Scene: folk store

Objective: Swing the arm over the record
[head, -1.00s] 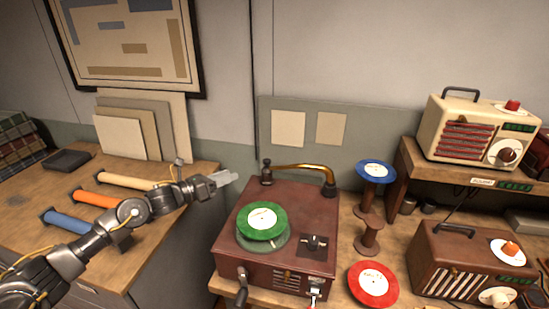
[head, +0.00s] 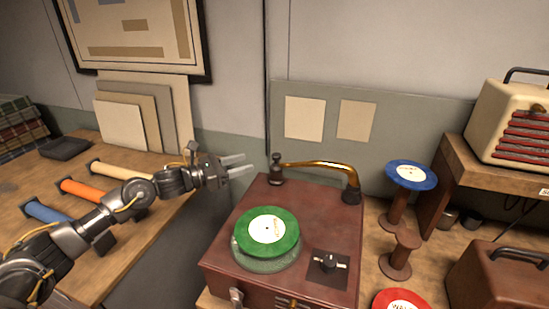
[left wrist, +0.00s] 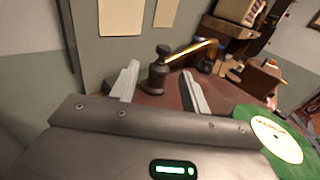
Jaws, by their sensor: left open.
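The brown record player (head: 225,265) stands on the wooden counter. A green record (head: 288,229) with a white label lies on its turntable; it also shows at the right of the left wrist view (left wrist: 245,117). The brass tone arm (head: 318,164) runs along the back edge, from a dark post (head: 277,170) at the back left to a dark end at the back right, clear of the record. My left gripper (head: 249,166) is open and empty, left of the post and apart from it. In the left wrist view the post (left wrist: 157,75) shows between the fingers (left wrist: 160,85). My right gripper is not in view.
A blue record (head: 411,174) sits on a wooden spool stand right of the player, with a red record (head: 400,300) in front. A cream radio (head: 515,125) stands on a shelf at right. Blue, orange and cream rolls lie on the left table.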

